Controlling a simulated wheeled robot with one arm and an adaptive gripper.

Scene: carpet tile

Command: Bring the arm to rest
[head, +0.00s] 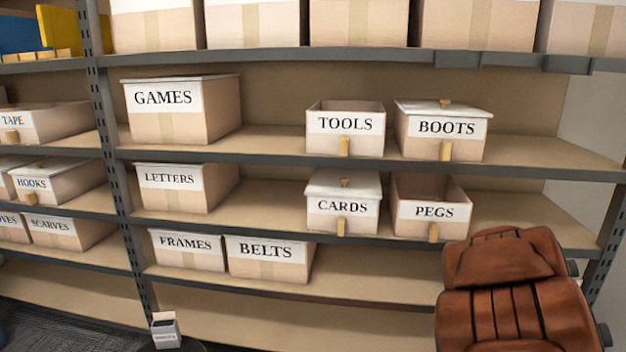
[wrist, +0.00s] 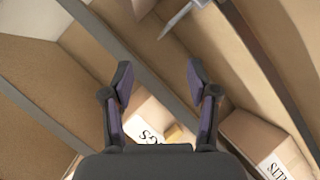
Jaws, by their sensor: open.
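My gripper (wrist: 157,80) shows in the wrist view with its two dark fingers spread apart. It is open, and nothing is between the fingertips. Behind the fingers is a box (wrist: 150,112) with a partly hidden label; I cannot read it in full. My gripper and arm are not in the head view.
Shelves (head: 280,155) hold labelled boxes, among them the open TOOLS box (head: 345,127), the lidded BOOTS box (head: 443,130), the lidded CARDS box (head: 342,205) and the open PEGS box (head: 428,208). A brown leather seat (head: 510,290) blocks the lower right. A small labelled box (head: 165,330) stands low in front.

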